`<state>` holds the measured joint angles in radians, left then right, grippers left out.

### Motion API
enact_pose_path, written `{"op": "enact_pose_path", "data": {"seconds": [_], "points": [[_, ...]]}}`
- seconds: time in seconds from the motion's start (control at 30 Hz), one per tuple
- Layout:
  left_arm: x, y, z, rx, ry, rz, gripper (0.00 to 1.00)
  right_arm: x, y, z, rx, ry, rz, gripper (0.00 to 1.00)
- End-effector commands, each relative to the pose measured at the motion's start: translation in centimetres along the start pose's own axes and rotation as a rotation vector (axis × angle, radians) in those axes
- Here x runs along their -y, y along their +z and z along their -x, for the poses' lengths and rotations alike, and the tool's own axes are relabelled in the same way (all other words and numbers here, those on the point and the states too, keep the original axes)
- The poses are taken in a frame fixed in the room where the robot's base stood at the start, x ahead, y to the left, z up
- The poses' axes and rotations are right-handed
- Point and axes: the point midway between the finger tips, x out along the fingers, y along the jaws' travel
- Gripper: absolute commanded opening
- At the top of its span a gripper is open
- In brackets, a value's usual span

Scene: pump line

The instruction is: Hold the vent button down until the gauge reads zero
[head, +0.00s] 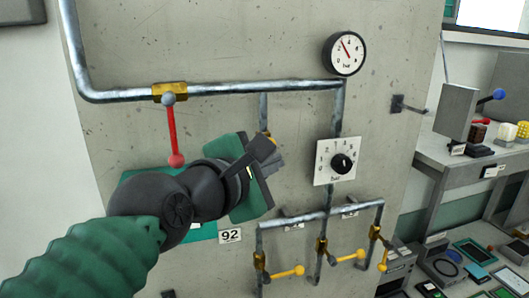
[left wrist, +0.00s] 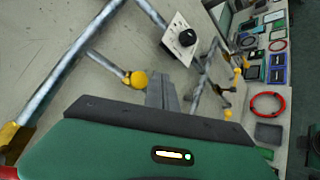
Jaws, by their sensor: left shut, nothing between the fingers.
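The gauge (head: 345,53) is a round white dial with a black rim, high on the grey panel. Its red needle points up and left, off to the left of the 4; the exact reading is too small to tell. A round yellow button (left wrist: 138,79) sits at the end of a short pipe in the left wrist view. In the head view my gripper hides most or all of it. My left gripper (head: 274,157) is shut and empty, in front of the panel below that short pipe. In the left wrist view its fingers (left wrist: 163,92) are just right of the button; I cannot tell whether they touch.
A red-handled valve (head: 173,130) hangs from the upper pipe at left. A black dial (head: 342,164) on a white plate is to the right. Several yellow-handled valves (head: 290,271) are below. A shelf (head: 445,158) with parts stands at right.

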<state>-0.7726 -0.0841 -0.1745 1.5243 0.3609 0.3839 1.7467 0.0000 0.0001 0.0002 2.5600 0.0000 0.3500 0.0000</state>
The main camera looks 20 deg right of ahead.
Motion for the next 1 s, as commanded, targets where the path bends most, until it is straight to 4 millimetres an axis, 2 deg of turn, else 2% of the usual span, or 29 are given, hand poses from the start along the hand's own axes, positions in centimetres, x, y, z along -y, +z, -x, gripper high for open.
{"op": "enact_pose_path", "data": {"seconds": [0.03,0.3,1.0], "points": [[0.0,-0.5,-0.7,0.000,-0.001,-0.001,0.00,0.0,0.1,-0.6,0.000,0.000,0.000,0.00],[-1.5,-1.5,-2.2,0.000,-0.001,-0.002,0.00,0.0,0.1,-0.5,0.000,0.000,0.000,0.00],[-1.6,-1.6,-2.4,0.001,-0.001,-0.001,0.00,0.0,0.1,-0.4,0.000,0.000,0.000,0.00]]}}
